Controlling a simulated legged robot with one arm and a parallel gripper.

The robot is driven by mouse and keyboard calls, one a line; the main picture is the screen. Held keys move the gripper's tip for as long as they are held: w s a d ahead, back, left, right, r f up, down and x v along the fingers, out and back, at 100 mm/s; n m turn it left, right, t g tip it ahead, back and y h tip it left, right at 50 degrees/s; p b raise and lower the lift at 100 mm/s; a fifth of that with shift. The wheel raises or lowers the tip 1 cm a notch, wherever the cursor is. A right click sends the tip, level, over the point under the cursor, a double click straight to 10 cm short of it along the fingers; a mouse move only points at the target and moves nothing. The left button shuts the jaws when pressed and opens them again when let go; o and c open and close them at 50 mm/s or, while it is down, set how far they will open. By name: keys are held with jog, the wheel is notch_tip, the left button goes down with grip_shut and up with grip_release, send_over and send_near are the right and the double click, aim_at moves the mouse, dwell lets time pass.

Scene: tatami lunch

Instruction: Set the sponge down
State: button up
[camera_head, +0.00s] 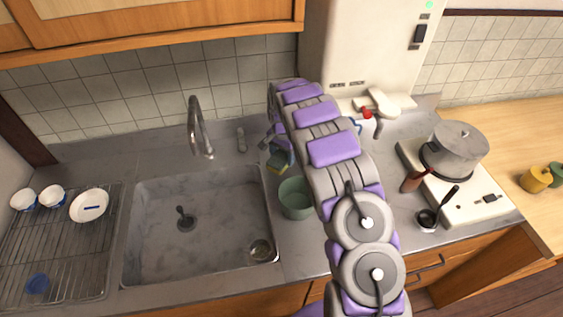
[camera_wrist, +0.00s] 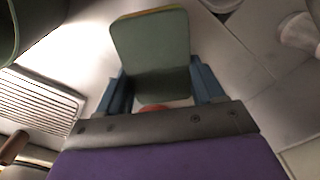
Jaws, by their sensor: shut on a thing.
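The sponge (camera_head: 277,163) is yellow and green and shows in the head view just left of my arm, behind the green cup. In the wrist view the sponge (camera_wrist: 152,48) shows its green face, between the two blue fingers of my gripper (camera_wrist: 160,88). My gripper (camera_head: 281,152) is shut on the sponge, partly hidden behind my arm in the head view. I cannot tell whether the sponge touches the counter.
The green cup (camera_head: 296,198) stands on the counter between the sink (camera_head: 143,235) and my arm. The faucet (camera_head: 197,130) is at the sink's back. A dish rack (camera_head: 62,262) is at left, a stove with a pot (camera_head: 455,150) at right. Counter (camera_head: 225,165) behind the sink is partly clear.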

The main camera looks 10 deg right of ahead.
aim_at(285, 155)
jog(key=f, duration=0.1)
jog(key=d+f, duration=0.1)
jog(key=f, duration=0.1)
jog(key=shift+s+d+f+b, duration=0.1)
jog(key=shift+f+b, duration=0.1)
jog(key=shift+b, duration=0.1)
jog(key=shift+a+r, duration=0.1)
jog(key=shift+a, duration=0.15)
jog(key=o, duration=0.7)
jog(key=shift+a, duration=0.25)
jog(key=o, duration=0.3)
jog(key=shift+d, duration=0.35)
notch_tip(285, 155, up, 12)
jog(key=shift+a+r+p, duration=0.1)
jog(key=shift+p, duration=1.15)
